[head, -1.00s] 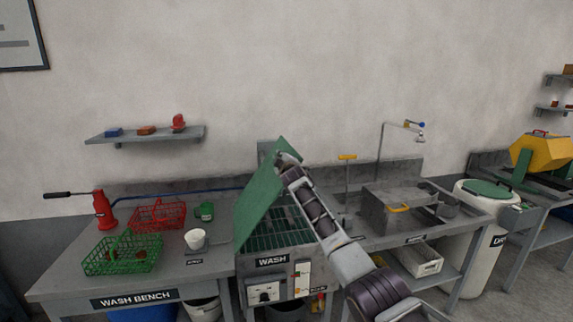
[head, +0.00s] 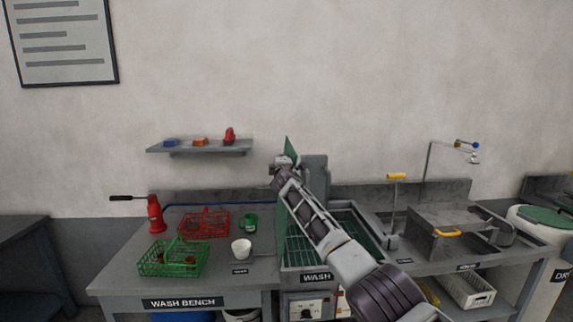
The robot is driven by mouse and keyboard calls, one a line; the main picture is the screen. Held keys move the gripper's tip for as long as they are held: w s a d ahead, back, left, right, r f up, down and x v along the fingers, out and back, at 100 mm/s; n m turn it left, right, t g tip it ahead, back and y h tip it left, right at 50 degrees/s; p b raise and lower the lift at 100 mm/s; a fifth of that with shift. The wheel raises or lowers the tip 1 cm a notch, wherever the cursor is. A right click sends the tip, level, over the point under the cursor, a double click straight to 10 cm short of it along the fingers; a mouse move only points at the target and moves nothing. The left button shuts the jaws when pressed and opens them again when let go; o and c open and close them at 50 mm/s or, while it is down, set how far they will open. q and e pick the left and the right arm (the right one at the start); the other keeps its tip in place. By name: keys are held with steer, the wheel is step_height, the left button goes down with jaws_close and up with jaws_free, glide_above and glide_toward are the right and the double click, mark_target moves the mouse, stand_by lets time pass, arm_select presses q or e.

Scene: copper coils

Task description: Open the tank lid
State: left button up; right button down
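The wash tank (head: 363,232) is set in the bench and its lid stands raised on the left side of the opening. The green lid (head: 282,219) is nearly upright and seen almost edge-on, with its top corner showing above my gripper. A dark wire rack shows inside the open tank. My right arm comes in from the lower right and crosses in front of the tank. My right gripper (head: 284,166) is at the lid's upper part; its fingers are too hidden to tell whether they are shut or touching. My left gripper is not in view.
A green basket (head: 172,261), a red basket (head: 204,222), a white cup (head: 241,249), a green cup (head: 251,222) and a red bottle (head: 155,214) stand left of the tank. A sink with a grey box (head: 450,238) and a tap (head: 430,170) are right of it.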

steer(key=shift+a, duration=0.25)
steer(key=c, duration=1.5)
jaws_free()
steer(key=shift+o, duration=0.2)
steer(key=shift+s+f, duration=0.15)
steer(key=shift+f, duration=0.3)
steer(key=shift+s+d+r, duration=0.1)
steer(key=shift+s+r, duration=0.3)
steer(key=shift+s, duration=0.4)
steer(key=s, duration=1)
steer(key=shift+d, duration=0.15)
